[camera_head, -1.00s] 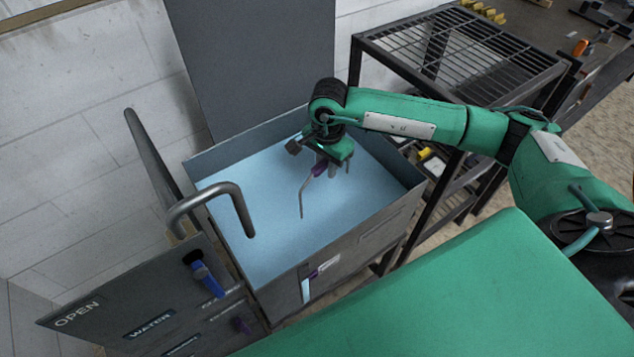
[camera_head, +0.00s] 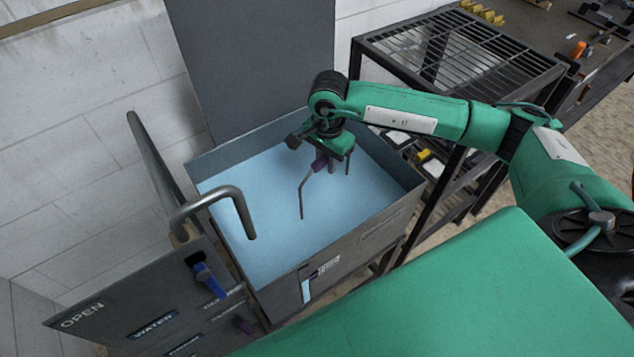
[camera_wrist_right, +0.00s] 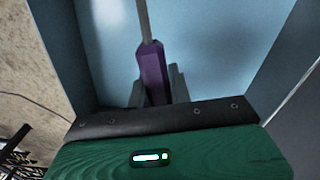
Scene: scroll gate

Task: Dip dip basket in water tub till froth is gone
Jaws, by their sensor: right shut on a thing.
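The water tub (camera_head: 362,238) is a grey open-topped box with light blue water (camera_head: 265,215) in it. My right gripper (camera_head: 333,164) is over the tub, shut on the purple handle of the dip basket (camera_head: 320,162). A thin bent grey rod runs down from the handle to the water. The basket end is not visible. In the right wrist view the purple handle (camera_wrist_right: 152,70) sits between the fingers, with the rod leading away over pale blue. I see no distinct froth on the surface. My left gripper is out of view.
A bent pipe spout (camera_head: 235,200) reaches over the tub's left side. A panel (camera_head: 130,310) marked OPEN and WATER, with a blue lever (camera_head: 208,280), stands at front left. A dark rack (camera_head: 460,50) stands to the right. A tall grey panel (camera_head: 250,70) rises behind.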

